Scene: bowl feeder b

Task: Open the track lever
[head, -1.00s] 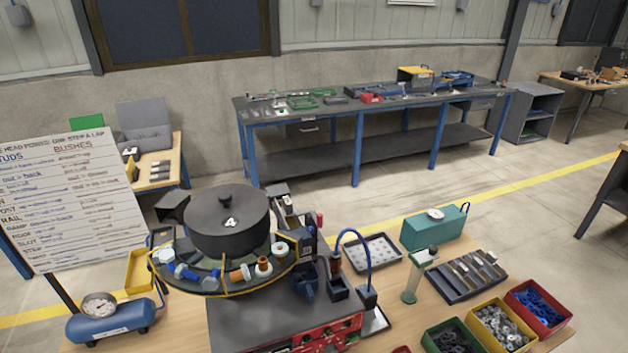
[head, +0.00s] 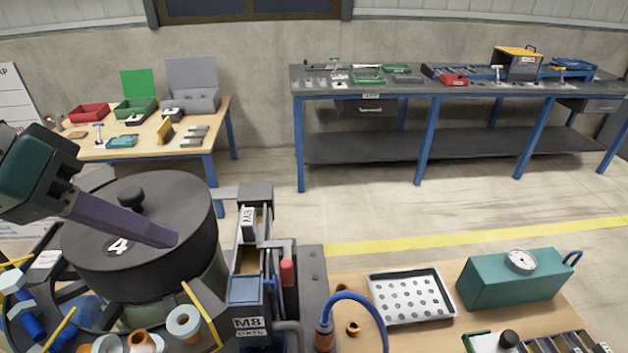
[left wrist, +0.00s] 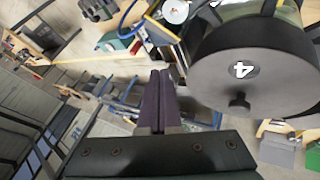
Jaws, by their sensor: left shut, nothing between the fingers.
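A red-capped upright handle (head: 287,272), which looks like the track lever, stands beside the M8 track (head: 250,240) right of the bowl feeder. Whether it is open or shut I cannot tell. My left gripper (head: 168,238) comes in from the left in front of the dark drum marked 4 (head: 190,210). Its purple-grey fingers are shut with nothing between them, left of the handle and apart from it. In the left wrist view the closed fingers (left wrist: 160,75) point past the drum (left wrist: 262,65). My right gripper is not in view.
A blue box labelled M8 gate (head: 250,300) is at the track's near end. A blue hose (head: 360,298), a perforated tray (head: 410,297) and a teal gauge box (head: 515,280) stand to the right. Bolts and bushes lie in the bowl around the drum.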

